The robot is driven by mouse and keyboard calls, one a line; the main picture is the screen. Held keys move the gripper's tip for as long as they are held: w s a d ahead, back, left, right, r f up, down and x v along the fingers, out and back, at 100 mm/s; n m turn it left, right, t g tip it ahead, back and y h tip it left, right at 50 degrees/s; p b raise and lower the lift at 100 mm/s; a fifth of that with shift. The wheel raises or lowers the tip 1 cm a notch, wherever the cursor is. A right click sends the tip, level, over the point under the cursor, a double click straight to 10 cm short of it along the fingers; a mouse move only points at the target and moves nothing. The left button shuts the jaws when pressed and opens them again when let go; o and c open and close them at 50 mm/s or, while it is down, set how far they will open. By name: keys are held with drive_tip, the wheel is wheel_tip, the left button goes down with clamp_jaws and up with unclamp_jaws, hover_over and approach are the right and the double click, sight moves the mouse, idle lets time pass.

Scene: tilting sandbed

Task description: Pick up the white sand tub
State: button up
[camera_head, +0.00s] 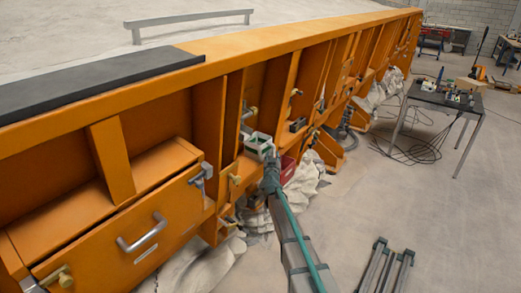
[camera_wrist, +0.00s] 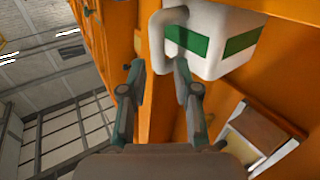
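The white sand tub (camera_wrist: 211,62) is a boxy white container with green bands and a white loop handle (camera_wrist: 157,42) on its left side in the wrist view. In the head view the tub (camera_head: 259,141) stands against the orange sandbed frame, its top open. My gripper (camera_wrist: 158,68) is open, with a finger on either side of the line to the handle. The handle shows just beyond the fingertips; I cannot tell whether they touch it. In the head view my gripper (camera_head: 269,166) is right below the tub and its fingers are hard to make out.
The orange sandbed wall (camera_head: 226,110) with ribs and ledges runs close along the left. A red box (camera_head: 288,168) is just right of the tub. A grey work table (camera_head: 446,101) with equipment and cables stands at the right. The floor between is mostly clear.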

sight(274, 151)
drive_tip(key=shift+w+d+f+p, duration=0.1)
drive_tip(key=shift+w+d+p, duration=0.15)
drive_tip(key=shift+w, duration=0.65)
drive_tip(key=shift+w+d+p, duration=0.1)
drive_tip(key=shift+w+p, duration=0.2)
drive_tip(key=shift+w, duration=0.55)
drive_tip(key=shift+w+d+f+p, duration=0.1)
drive_tip(key=shift+w+d+p, duration=0.15)
drive_tip(key=shift+w, duration=0.65)
drive_tip(key=shift+r, duration=0.1)
clamp_jaws()
